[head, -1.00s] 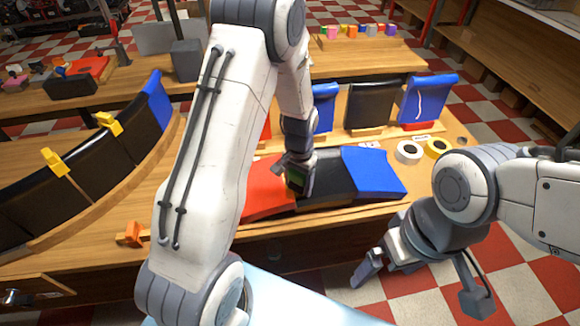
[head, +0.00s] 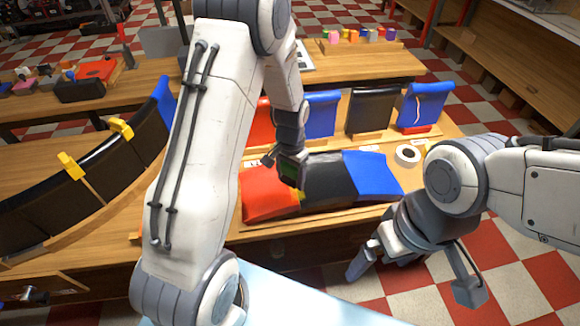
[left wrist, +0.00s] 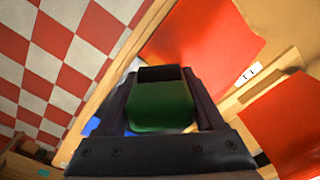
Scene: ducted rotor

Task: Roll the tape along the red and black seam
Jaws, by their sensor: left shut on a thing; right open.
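The red panel (head: 268,198), the black panel (head: 328,180) and a blue panel (head: 372,176) lie side by side on the bench. The red and black seam is partly hidden by my left gripper (head: 291,172). A small yellow patch (head: 299,195) shows at the seam's near part; I cannot tell if it is tape. My left gripper is shut on a green and black thing, apparently the tape roller (left wrist: 162,105), seen between the fingers in the left wrist view. Red panel surface (left wrist: 205,45) lies beyond it there. My right gripper (head: 414,276) is open and empty, off the bench's front edge.
A white tape roll (head: 408,155) lies right of the panels. Upright panels, including a black one (head: 370,110), stand behind. A curved row of dark panels with yellow clamps (head: 121,128) is at left. Checkered floor is at right.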

